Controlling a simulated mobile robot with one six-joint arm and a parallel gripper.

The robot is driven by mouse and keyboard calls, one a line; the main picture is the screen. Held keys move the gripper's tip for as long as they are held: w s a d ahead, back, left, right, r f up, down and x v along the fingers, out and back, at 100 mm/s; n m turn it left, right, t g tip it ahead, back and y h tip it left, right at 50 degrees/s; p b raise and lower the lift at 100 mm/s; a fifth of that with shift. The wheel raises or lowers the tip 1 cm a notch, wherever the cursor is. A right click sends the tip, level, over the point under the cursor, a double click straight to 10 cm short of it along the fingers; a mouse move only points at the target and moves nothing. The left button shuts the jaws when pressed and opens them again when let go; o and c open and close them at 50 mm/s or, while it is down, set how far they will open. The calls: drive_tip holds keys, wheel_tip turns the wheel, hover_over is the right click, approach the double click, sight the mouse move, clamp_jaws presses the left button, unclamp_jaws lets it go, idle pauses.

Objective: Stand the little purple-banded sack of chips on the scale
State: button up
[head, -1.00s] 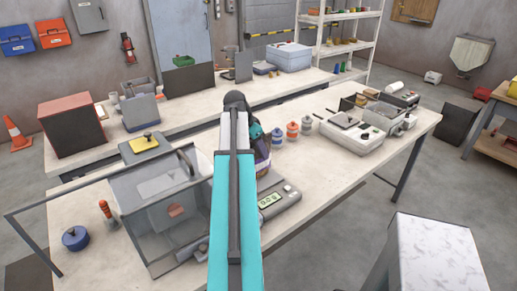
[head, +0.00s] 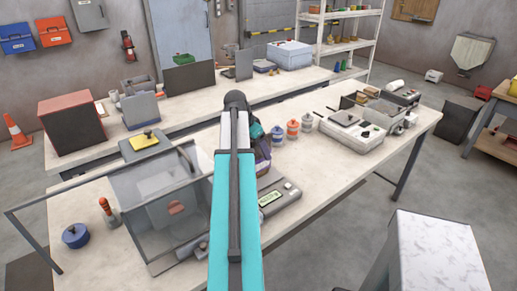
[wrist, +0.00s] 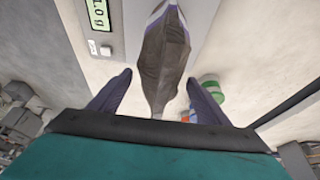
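The purple-banded sack (head: 264,166) shows in the head view just right of my arm, which hides much of it. In the wrist view the dark sack (wrist: 163,50) rises between my fingers, its narrow end toward me. My gripper (wrist: 158,78) is open around that narrow end, with a clear gap on the left finger's side and a smaller one on the right. The scale (head: 284,196) has its lit display facing the front; in the wrist view its display (wrist: 97,15) is at upper left. The sack appears over the scale's plate; its base contact is hidden.
Several small jars (head: 292,129) stand just behind the sack. A grey machine (head: 352,130) is at the right. Table between scale and machine is clear.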

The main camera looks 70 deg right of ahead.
drive_tip(key=shift+r, duration=0.1)
idle(0.3)
drive_tip(key=b+v, duration=0.3)
drive_tip(key=v, duration=1)
drive_tip(key=shift+a+r, duration=0.15)
drive_tip(key=shift+r, duration=0.15)
drive_tip(key=shift+s, duration=0.15)
idle(0.4)
